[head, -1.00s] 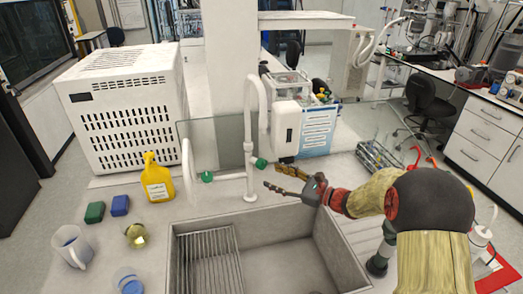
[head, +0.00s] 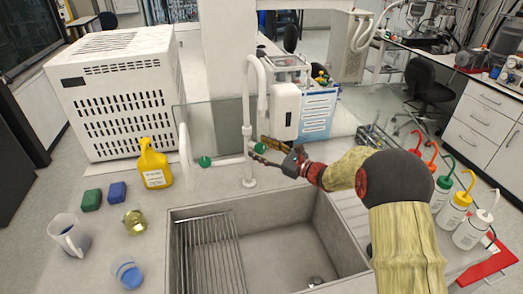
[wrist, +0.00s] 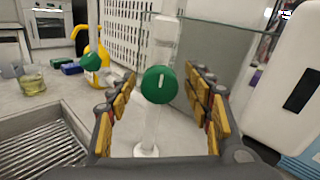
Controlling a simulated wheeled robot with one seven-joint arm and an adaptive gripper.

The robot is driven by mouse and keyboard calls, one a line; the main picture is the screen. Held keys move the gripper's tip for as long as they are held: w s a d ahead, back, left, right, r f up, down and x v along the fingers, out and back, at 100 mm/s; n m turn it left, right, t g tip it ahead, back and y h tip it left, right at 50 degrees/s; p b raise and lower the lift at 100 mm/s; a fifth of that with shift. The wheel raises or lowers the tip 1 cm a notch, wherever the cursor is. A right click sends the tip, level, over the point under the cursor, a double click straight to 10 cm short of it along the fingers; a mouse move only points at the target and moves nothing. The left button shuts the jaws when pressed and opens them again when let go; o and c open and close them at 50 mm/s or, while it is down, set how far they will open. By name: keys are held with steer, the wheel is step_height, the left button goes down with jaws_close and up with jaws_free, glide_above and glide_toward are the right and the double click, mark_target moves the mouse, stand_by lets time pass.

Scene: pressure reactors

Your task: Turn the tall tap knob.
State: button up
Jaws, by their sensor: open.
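The tall white tap (head: 247,110) stands behind the sink, with a round green knob (head: 260,148) on the right of its post. In the wrist view the same knob (wrist: 160,85) faces me, with a pale upright line on its face. My gripper (head: 258,151) is open at the knob. In the wrist view its yellow-padded fingers (wrist: 160,103) stand to the left and right of the knob, with a gap on each side. How deep the knob lies between the fingertips is hard to tell. A second green knob (head: 205,162) sits on the shorter tap to the left.
The sink (head: 290,245) lies below my arm. A glass panel (head: 215,130) stands behind the taps. A blue-and-white device (head: 315,112) is just behind my gripper. A yellow bottle (head: 153,165) stands left; several wash bottles (head: 452,212) stand right.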

steer(key=shift+c, duration=0.2)
steer(key=c, duration=1.1)
